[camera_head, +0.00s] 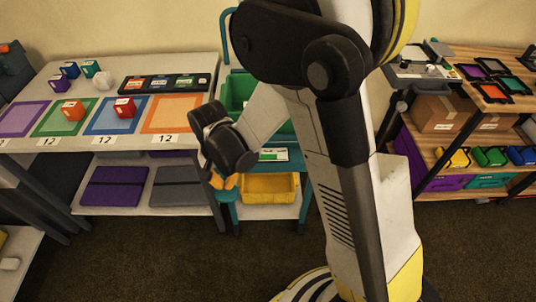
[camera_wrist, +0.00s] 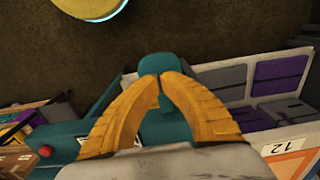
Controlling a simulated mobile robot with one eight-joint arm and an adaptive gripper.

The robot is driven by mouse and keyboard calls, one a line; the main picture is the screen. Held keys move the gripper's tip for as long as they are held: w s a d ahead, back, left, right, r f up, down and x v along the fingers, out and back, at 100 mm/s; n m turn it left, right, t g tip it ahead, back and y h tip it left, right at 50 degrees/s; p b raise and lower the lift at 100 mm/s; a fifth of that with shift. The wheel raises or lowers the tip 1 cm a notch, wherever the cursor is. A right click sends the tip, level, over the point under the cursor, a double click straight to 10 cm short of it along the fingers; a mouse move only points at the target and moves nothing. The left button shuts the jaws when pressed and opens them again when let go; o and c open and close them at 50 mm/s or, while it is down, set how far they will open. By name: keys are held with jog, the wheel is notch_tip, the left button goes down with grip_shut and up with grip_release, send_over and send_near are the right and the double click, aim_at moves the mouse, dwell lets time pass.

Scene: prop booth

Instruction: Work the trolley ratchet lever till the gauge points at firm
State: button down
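The teal trolley (camera_head: 296,180) stands at the middle of the head view, partly behind my arm. My gripper (camera_head: 224,182) points down at its left front side, with orange fingertips just above a rounded teal part (camera_head: 226,196), which may be the ratchet lever. In the wrist view the fingertips (camera_wrist: 161,78) nearly meet in front of a teal rounded end (camera_wrist: 158,64), and teal shows between the fingers. Whether they grip it I cannot tell. A small white and green plate (camera_head: 273,154) is on the trolley front; no gauge needle is readable.
A green bin (camera_head: 240,88) is on top of the trolley and a yellow bin (camera_head: 268,187) on its lower shelf. A grey table (camera_head: 60,74) with coloured mats and cubes stands close on the left. A wooden shelf (camera_head: 440,154) stands right. Dark floor is free in front.

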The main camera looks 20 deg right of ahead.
aim_at(226, 191)
jog(key=shift+f, duration=0.15)
jog(key=shift+f+b, duration=1.25)
jog(key=shift+f, duration=2.25)
notch_tip(226, 191, up, 9)
jog(key=p, duration=0.6)
jog(key=shift+r, duration=0.1)
